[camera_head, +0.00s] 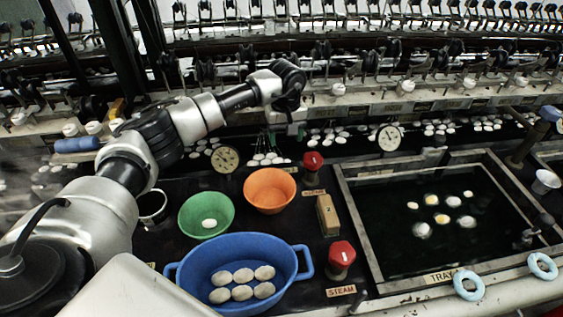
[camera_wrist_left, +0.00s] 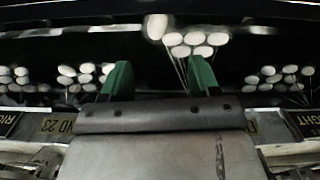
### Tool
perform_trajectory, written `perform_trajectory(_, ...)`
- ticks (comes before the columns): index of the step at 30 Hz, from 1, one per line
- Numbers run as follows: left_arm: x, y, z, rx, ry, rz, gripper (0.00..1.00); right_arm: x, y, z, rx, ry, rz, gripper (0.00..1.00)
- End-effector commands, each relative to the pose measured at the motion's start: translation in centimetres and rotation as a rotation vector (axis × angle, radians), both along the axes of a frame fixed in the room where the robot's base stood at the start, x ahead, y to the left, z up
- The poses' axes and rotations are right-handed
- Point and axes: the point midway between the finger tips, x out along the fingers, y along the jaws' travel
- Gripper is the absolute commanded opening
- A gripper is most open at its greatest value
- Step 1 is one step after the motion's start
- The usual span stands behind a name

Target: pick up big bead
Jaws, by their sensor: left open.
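My left gripper (camera_head: 294,130) hangs at the end of its arm above the dark basin behind the orange bowl. In the left wrist view its two green fingers (camera_wrist_left: 160,75) are apart with nothing between them. Beyond the fingertips is a cluster of white oval pieces (camera_wrist_left: 195,40) with thin threads running from it. One larger, taller white piece (camera_wrist_left: 155,26) stands at its left end; I cannot tell for certain whether it is the big bead. In the head view, white pieces (camera_head: 268,158) lie near the gripper. My right gripper is out of view.
A blue basin (camera_head: 170,272) holds several pale cocoons. A green bowl (camera_head: 190,222) holds one; an orange bowl (camera_head: 269,190) looks empty. Red knobs (camera_head: 342,254) and a yellowish block (camera_head: 327,215) stand right of them. Cocoons float in the dark tray (camera_head: 395,265). Reeling machinery lines the back.

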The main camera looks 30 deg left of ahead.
Motion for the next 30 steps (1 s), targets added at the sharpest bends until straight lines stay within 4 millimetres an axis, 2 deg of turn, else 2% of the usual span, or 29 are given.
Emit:
perform_trajectory(1, -0.3, -0.2, -1.5, -0.001, 0.014, -0.005, 0.61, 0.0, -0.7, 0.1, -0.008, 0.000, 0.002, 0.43)
perform_trajectory(4, -0.4, -0.3, -3.2, 0.000, 0.020, -0.008, 0.61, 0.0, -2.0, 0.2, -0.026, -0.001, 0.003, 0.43)
perform_trajectory(9, -0.4, -0.3, -4.4, -0.001, 0.015, -0.006, 0.61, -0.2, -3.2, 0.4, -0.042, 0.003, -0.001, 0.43)
perform_trajectory(16, -0.7, -0.7, -7.2, -0.001, 0.015, -0.006, 0.61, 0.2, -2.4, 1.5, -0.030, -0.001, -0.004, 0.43)
perform_trajectory(21, -0.6, -0.6, -9.0, -0.002, 0.011, -0.004, 0.61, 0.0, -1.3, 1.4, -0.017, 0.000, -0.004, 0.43)
perform_trajectory(29, -0.5, -0.5, -9.2, -0.001, 0.009, -0.004, 0.61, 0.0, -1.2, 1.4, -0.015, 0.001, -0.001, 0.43)
perform_trajectory(30, -0.5, -0.5, -9.2, -0.001, 0.009, -0.004, 0.55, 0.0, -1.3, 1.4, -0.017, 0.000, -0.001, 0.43)
